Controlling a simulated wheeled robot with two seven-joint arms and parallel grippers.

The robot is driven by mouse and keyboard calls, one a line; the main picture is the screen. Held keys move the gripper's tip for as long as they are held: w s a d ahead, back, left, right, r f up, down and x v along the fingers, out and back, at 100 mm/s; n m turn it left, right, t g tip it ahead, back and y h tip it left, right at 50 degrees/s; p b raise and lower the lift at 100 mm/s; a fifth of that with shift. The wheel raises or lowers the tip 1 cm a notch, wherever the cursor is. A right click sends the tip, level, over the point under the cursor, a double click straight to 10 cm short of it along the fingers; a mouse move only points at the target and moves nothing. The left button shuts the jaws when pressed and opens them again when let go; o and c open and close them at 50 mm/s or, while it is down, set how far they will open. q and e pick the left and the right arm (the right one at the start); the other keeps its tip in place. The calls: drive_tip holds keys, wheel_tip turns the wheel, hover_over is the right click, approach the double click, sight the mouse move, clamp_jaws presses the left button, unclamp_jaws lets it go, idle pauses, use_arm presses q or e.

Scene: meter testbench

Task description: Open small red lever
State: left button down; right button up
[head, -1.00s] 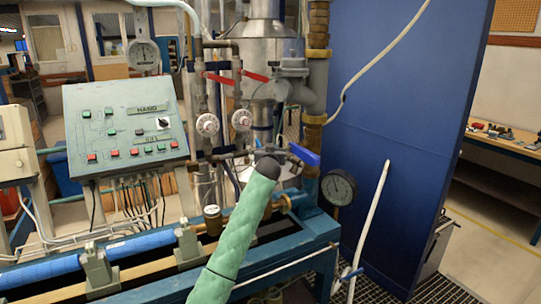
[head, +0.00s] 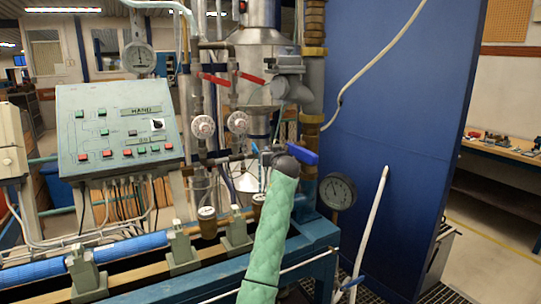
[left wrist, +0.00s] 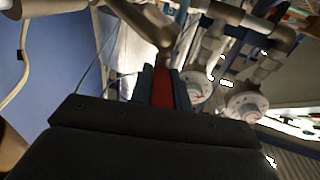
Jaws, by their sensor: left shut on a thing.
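My left gripper (head: 270,154) reaches up from the bottom of the head view on my green-sleeved arm, at the pipe valves beside a blue lever (head: 303,155). In the left wrist view, my left gripper (left wrist: 162,78) is shut on a small red lever (left wrist: 162,92), which shows as a red strip between the two fingers. In the head view, my wrist hides this lever. Two longer red levers, one on the left (head: 213,79) and one on the right (head: 251,77), sit higher on the pipes. My right gripper is not in view.
Two white dials, left (head: 202,127) and right (head: 237,122), are on the pipes behind the gripper. A control panel (head: 118,130) stands at left. A pressure gauge (head: 337,191) and a blue wall (head: 400,130) are close on the right. A blue frame (head: 190,285) runs below.

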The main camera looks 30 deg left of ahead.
use_arm(q)
drive_tip(key=shift+r, duration=0.25)
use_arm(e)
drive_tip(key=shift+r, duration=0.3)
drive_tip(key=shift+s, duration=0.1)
use_arm(q)
drive_tip(key=c, duration=1.5)
unclamp_jaws()
drive_tip(key=shift+o, duration=0.9)
drive_tip(key=shift+f, duration=0.2)
